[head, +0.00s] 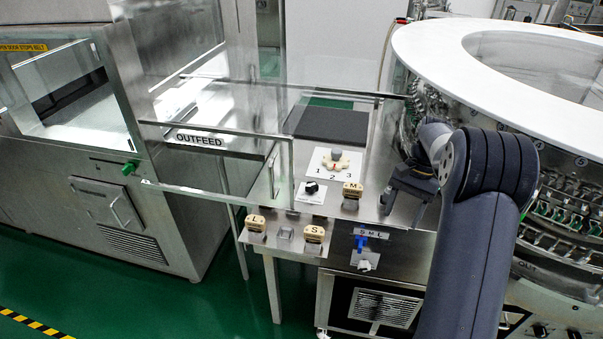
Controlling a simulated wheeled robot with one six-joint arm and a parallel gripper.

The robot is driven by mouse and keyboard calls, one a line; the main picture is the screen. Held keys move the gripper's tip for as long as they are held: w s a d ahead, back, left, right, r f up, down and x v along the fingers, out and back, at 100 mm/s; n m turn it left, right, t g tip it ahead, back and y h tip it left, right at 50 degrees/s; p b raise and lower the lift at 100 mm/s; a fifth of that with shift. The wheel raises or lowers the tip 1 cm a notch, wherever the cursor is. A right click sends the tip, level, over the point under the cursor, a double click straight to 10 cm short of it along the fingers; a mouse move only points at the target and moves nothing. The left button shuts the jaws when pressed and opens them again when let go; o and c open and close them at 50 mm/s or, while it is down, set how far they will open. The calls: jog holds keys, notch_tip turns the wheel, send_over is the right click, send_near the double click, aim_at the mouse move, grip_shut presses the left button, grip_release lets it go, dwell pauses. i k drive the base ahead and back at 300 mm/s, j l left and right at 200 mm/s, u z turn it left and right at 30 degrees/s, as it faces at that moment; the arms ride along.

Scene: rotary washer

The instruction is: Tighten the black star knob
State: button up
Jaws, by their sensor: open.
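The black star knob (311,188) is small and sits on a white plate on the steel worktop, at the front left of the 1-2-3 dial. Its turn position is too small to make out. My gripper (387,200) is to the right of the knob, over the right part of the worktop, apart from the knob. Its jaws are open and I see nothing between them. Part of the wrist is hidden behind my own arm.
A cream dial (335,158) marked 1-2-3 stands behind the knob. A tan block (352,190) stands between knob and gripper. A clear OUTFEED guard (215,165) is close on the left. The rotary washer (440,45) is at right. Tagged blocks and a blue S-M-L selector (361,241) are below.

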aim_at(312, 187)
jog(key=i+j+u, duration=0.15)
jog(key=i, duration=0.3)
jog(key=i+j+u, duration=0.1)
jog(key=i, duration=0.35)
jog(key=j, duration=0.1)
